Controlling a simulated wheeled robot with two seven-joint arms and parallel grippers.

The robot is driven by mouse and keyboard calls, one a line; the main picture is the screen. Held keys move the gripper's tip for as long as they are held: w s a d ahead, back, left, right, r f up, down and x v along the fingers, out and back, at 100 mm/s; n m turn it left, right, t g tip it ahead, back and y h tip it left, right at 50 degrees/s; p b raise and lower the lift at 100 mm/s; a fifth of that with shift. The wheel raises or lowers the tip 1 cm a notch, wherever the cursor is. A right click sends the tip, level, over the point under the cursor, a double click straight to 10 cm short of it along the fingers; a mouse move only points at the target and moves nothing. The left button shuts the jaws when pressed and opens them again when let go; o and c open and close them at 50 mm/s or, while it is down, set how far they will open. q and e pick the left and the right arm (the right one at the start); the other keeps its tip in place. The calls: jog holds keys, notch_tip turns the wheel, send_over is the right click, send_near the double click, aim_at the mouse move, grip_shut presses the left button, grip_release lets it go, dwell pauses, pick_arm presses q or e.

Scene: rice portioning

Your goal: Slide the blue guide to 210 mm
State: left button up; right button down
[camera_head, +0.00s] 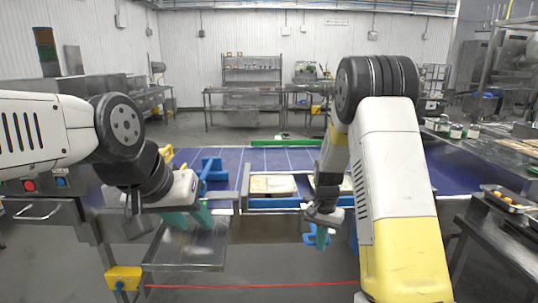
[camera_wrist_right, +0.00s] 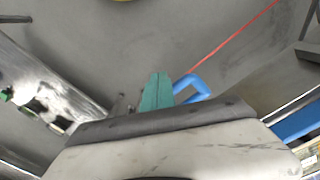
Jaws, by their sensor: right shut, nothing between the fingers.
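A blue loop-shaped handle (camera_head: 309,239) shows at the front edge of the line, just left of my right gripper (camera_head: 321,244). In the right wrist view the blue handle (camera_wrist_right: 196,82) is right beside the shut teal fingertips (camera_wrist_right: 157,84), which hold nothing. Whether they touch it is unclear. Another blue bracket (camera_head: 212,168) stands on the blue belt to the left; I cannot tell which blue part is the guide. No scale or 210 mm mark is readable. My left gripper (camera_head: 189,217) is open, its teal fingers apart above a metal tray.
The metal tray (camera_head: 180,262) juts out at the front left. Pale trays (camera_head: 272,184) sit in blue-edged frames in the middle. A green bar (camera_head: 285,142) crosses the far side of the belt. A red line (camera_head: 250,285) runs low across the front.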

jog(key=shift+f, duration=1.45)
jog(key=shift+w, duration=1.75)
dwell(0.9)
jog(key=shift+s, duration=1.8)
notch_tip(320, 180, up, 9)
dwell(0.4)
